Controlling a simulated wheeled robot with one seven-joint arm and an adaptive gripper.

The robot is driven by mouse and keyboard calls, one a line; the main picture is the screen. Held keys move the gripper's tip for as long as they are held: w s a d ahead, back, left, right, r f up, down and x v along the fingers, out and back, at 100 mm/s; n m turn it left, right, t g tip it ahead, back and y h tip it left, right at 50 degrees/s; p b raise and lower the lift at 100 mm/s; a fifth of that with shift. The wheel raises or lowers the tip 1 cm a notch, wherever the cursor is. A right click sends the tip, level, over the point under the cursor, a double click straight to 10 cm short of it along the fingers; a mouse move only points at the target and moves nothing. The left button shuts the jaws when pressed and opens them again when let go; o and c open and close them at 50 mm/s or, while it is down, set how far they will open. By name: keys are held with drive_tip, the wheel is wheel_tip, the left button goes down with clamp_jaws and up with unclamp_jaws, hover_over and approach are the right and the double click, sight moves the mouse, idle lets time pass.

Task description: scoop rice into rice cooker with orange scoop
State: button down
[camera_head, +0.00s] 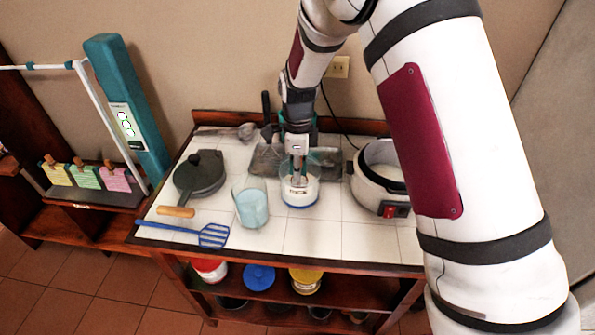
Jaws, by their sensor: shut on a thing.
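A clear container (302,203) with a blue base and white contents, which look like rice, stands on the white tiled counter. My gripper (298,178) points down into its opening. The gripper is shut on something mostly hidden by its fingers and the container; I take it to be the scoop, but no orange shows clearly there. The rice cooker (368,190), white with a red switch, stands to the right of the container. Its top looks open, and my arm covers part of its right side.
A light-blue cup (251,208) stands just left of the container. A dark lidded pan (199,177) with a wooden handle and a blue slotted spatula (213,235) lie further left. A dark grey tray (267,160) is behind the container.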

drive_tip(key=shift+w+d+f+p, duration=0.3)
drive_tip(key=shift+w+d+f, duration=0.1)
drive_tip(key=shift+w+f, duration=0.4)
drive_tip(key=shift+s+a+r+p, duration=0.15)
drive_tip(key=shift+r+p, duration=0.35)
drive_tip(key=shift+r, duration=1.95)
drive_tip(key=shift+s+a+r+p, duration=0.1)
drive_tip(key=shift+r+p, duration=0.45)
drive_tip(key=shift+r, duration=1.9)
drive_tip(key=shift+s+a+r+p, duration=0.15)
drive_tip(key=shift+r+p, duration=0.35)
drive_tip(key=shift+r, duration=1.95)
drive_tip(key=shift+w+d, duration=0.1)
drive_tip(key=shift+d, duration=0.05)
